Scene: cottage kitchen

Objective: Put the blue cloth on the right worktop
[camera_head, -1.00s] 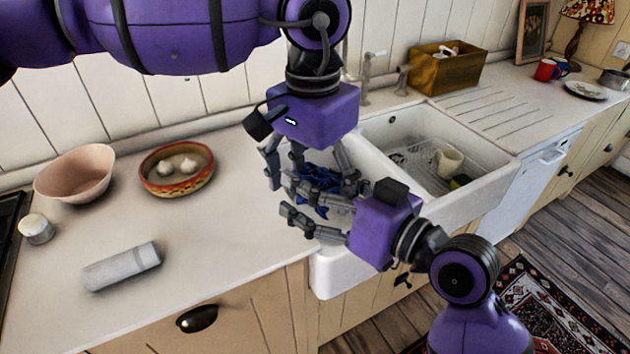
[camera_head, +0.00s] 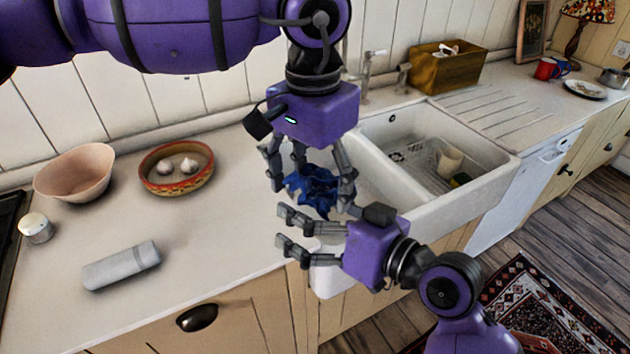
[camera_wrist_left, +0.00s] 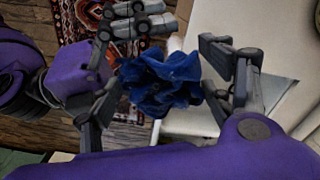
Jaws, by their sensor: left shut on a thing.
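The blue cloth (camera_head: 318,188) is crumpled and hangs between the fingers of my left gripper (camera_head: 308,187), which is shut on it, above the worktop edge by the sink. The cloth also shows in the left wrist view (camera_wrist_left: 160,85), bunched between the left fingers. My right gripper (camera_head: 284,230) is open and empty, its fingers pointing left just below the cloth. Its fingers show at the top of the left wrist view (camera_wrist_left: 135,22). The right worktop (camera_head: 500,108), with drainer grooves, lies beyond the sink.
The white sink (camera_head: 480,185) holds a cream mug (camera_head: 449,161). A wooden box (camera_head: 447,68), red mug (camera_head: 545,69) and plate (camera_head: 585,90) stand on the right worktop. A pink bowl (camera_head: 75,172), patterned dish (camera_head: 150,185) and grey cylinder (camera_head: 122,266) are on the left worktop.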

